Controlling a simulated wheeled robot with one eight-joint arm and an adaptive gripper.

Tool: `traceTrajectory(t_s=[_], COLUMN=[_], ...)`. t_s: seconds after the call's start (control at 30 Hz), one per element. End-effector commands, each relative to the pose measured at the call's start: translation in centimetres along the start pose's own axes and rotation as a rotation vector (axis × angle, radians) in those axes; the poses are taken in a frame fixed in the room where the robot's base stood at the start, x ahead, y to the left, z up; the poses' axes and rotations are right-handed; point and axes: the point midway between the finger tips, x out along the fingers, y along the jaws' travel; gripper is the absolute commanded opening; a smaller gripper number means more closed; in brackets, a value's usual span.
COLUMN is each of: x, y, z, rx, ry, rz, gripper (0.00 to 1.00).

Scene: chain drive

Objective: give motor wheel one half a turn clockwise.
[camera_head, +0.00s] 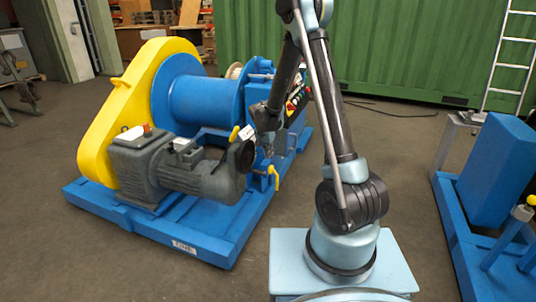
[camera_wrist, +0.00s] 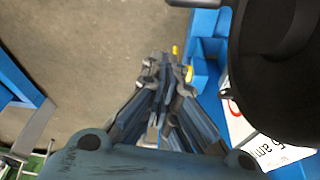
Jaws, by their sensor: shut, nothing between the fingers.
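The grey motor (camera_head: 185,170) is mounted on the blue frame of the winch, beside the yellow chain guard. A dark round wheel (camera_head: 241,156) shows at the motor's right end, next to my gripper (camera_head: 268,150). In the wrist view a large black round part (camera_wrist: 275,70), which looks like this wheel, fills the right side. My gripper (camera_wrist: 160,58) is shut and empty there, its tips left of the black part and apart from it. I cannot read the wheel's turn angle.
The yellow guard (camera_head: 110,115) and blue drum (camera_head: 200,103) stand behind the motor. A yellow-handled lever (camera_head: 274,178) is just below my gripper. Another blue machine (camera_head: 497,170) stands at the right. Bare floor (camera_head: 400,140) lies between the machines.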

Motion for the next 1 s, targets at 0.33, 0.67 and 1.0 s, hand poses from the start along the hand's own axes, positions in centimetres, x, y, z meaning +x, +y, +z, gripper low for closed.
traceTrajectory(t_s=[0.33, 0.67, 1.0], x=[4.7, 6.6, 5.9], y=[0.0, 0.0, 0.0], z=[-0.1, 1.7, 3.7], rx=[0.000, -0.003, -0.001], ry=[0.000, 0.000, 0.000], rz=[0.000, -0.001, 0.000], gripper=[0.00, 0.00, 0.00])
